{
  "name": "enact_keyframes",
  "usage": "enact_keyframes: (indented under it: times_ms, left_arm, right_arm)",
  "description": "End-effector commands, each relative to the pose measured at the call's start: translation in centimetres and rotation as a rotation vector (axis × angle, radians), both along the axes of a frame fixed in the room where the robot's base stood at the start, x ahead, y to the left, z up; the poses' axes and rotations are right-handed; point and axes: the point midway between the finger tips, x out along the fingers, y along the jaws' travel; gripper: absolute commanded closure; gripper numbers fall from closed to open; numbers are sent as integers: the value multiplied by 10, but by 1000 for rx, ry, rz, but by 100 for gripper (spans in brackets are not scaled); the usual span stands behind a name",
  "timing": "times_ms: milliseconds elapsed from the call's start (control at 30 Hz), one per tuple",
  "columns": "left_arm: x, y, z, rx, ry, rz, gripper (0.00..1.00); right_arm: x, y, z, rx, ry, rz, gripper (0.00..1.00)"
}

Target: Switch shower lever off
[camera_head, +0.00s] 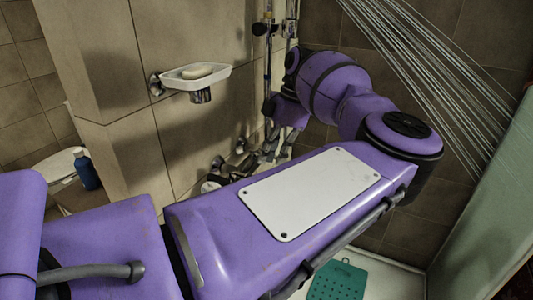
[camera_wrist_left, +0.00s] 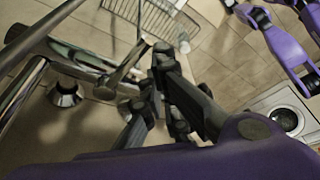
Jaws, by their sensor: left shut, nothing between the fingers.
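The chrome shower mixer (camera_head: 225,168) is on the tiled wall, partly hidden behind my left arm. In the left wrist view the mixer body (camera_wrist_left: 85,62) fills the left side, with a slim lever (camera_wrist_left: 127,66) sticking out towards my fingers. My left gripper (camera_head: 272,150) is beside the mixer at its right end in the head view. In the left wrist view its dark fingers (camera_wrist_left: 148,88) are shut and empty, close to the lever's tip. I cannot tell whether they touch. Water streams (camera_head: 425,75) fall at the upper right. My right gripper does not show.
A white soap dish (camera_head: 197,78) with soap is on the wall above the mixer. A shower riser pipe (camera_head: 268,60) stands by the corner. A green mat (camera_head: 338,281) lies on the shower floor, and a pale panel (camera_head: 490,205) bounds the right side.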

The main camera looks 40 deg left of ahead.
Motion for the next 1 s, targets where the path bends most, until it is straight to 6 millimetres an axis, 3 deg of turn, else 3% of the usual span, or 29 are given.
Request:
enact_keyframes:
  times_ms: [733, 867, 1000]
  left_arm:
    - [4, -1, 1, 1, 1, 1, 100]
    - [8, -2, 12, 2, -2, -2, 100]
    - [14, -6, 36, 1, -2, -3, 100]
  right_arm:
    - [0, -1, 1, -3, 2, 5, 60]
    - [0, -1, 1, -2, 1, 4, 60]
    - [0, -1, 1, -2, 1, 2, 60]
